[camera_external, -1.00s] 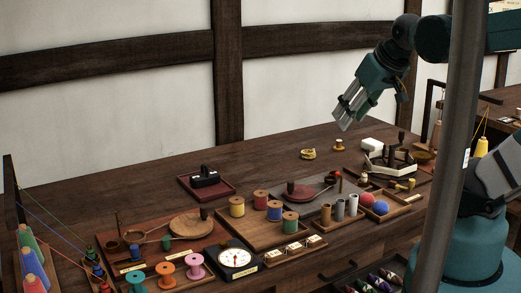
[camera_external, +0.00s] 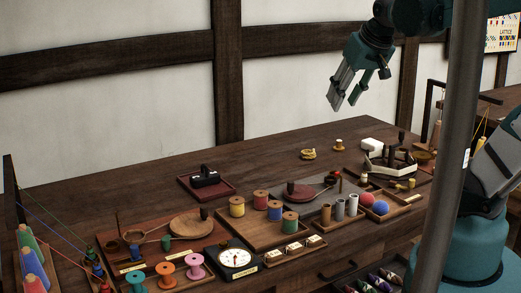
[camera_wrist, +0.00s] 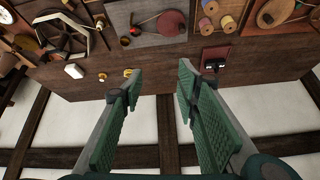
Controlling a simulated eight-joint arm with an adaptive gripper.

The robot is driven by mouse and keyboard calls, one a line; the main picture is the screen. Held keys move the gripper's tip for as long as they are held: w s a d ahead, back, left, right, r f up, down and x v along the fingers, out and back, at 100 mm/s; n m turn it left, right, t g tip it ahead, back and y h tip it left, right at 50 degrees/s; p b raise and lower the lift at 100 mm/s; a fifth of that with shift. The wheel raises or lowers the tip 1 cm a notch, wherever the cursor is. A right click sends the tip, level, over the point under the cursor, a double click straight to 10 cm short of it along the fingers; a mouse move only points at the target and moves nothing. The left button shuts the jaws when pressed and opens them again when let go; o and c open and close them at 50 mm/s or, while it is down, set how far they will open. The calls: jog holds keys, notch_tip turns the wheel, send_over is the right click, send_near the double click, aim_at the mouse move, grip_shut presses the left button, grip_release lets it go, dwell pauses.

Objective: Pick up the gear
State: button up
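No object can be surely told as the gear. A yellow ring-like piece (camera_external: 308,154), perhaps the gear, lies on the bare back part of the table; it also shows in the wrist view (camera_wrist: 128,73), near the left fingertip in the picture. A small brass piece (camera_external: 339,145) stands to its right, and in the wrist view (camera_wrist: 102,77) it is farther left. My gripper (camera_external: 343,104) is high above the table, above and to the right of the yellow piece. Its fingers (camera_wrist: 160,72) are apart with nothing between them.
A red tray (camera_external: 206,188) with a black item is at left. Spools (camera_external: 237,207), balls (camera_external: 380,207) and a dial scale (camera_external: 236,259) crowd the front. The table's back strip is mostly clear.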

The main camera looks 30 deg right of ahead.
jog(key=w+d+r+m+g, duration=0.1)
jog(key=w+d+m, duration=0.15)
jog(key=w, duration=0.45)
jog(key=w+d+r+m+g, duration=0.1)
jog(key=w+d, duration=0.3)
jog(key=w, duration=0.2)
jog(key=m+g, duration=0.4)
jog(key=m, duration=0.6)
send_over(340, 141)
jog(key=shift+n, duration=0.25)
notch_tip(340, 141, down, 27)
jog(key=shift+w+a+f, duration=0.1)
jog(key=shift+a+f, duration=0.05)
jog(key=shift+f, duration=0.05)
jog(key=shift+w+d+f, duration=0.1)
jog(key=shift+d+f, duration=0.25)
jog(key=shift+f, duration=0.1)
jog(key=shift+f, duration=0.1)
jog(key=shift+f, duration=1.2)
jog(key=shift+f, duration=0.1)
